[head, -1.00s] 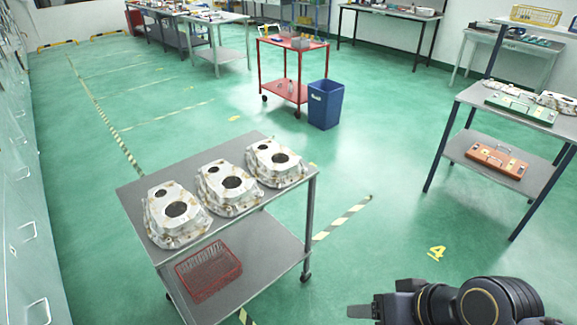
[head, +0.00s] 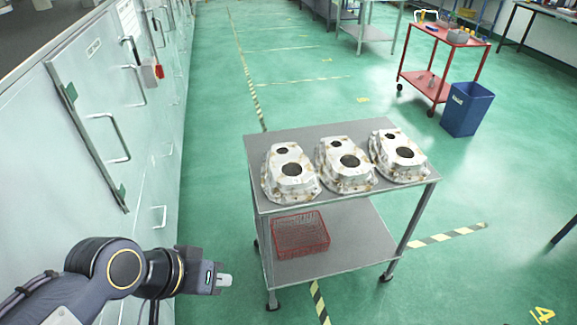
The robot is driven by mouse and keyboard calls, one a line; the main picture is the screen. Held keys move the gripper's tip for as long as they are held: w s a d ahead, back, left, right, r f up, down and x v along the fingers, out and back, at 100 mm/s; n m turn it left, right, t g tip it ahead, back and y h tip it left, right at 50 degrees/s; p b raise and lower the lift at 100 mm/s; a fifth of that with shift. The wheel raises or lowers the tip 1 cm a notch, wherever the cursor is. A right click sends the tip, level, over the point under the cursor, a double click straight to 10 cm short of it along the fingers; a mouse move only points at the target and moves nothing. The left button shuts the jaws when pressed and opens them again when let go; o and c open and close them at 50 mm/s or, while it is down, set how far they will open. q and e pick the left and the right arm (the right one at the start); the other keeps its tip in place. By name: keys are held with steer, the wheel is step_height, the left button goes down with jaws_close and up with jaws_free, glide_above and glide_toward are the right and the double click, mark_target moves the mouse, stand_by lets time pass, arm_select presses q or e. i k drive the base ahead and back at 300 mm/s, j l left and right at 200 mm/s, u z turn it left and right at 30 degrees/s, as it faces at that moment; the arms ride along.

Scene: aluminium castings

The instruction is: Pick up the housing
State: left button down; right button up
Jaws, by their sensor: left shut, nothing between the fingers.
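Three similar pale metal housings stand in a row on the top shelf of a grey trolley (head: 262,143): a left one (head: 279,188), a middle one (head: 331,181) and a right one (head: 386,168). Each has a large dark round hole and a smaller one behind it. My left gripper (head: 224,280) is shut and empty. It is in front of the trolley's left side in the picture, lower than the housings and apart from them. My right gripper is not in view.
A red wire basket (head: 302,236) sits on the trolley's lower shelf. Grey cabinets with handles (head: 120,137) line the left side. A blue bin (head: 466,110) and a red cart (head: 445,55) stand at the back right.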

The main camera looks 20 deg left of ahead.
mark_target(284, 160)
steer(key=u, duration=1.3)
steer(key=l+u, duration=0.4)
steer(key=i+l+u, duration=0.1)
steer(key=u, duration=0.25)
steer(key=l+u, duration=0.4)
steer(key=k+l+u, duration=0.1)
steer(key=l+u, duration=0.15)
steer(key=u, duration=0.15)
steer(key=k+l+u, duration=0.1)
steer(key=l, duration=0.35)
steer(key=k+l+u, duration=0.1)
steer(key=l, duration=0.3)
steer(key=k+l+u, duration=0.1)
steer(key=k+l, duration=0.2)
steer(key=k+l+u, duration=0.1)
steer(key=l, duration=0.4)
steer(key=k, duration=0.1)
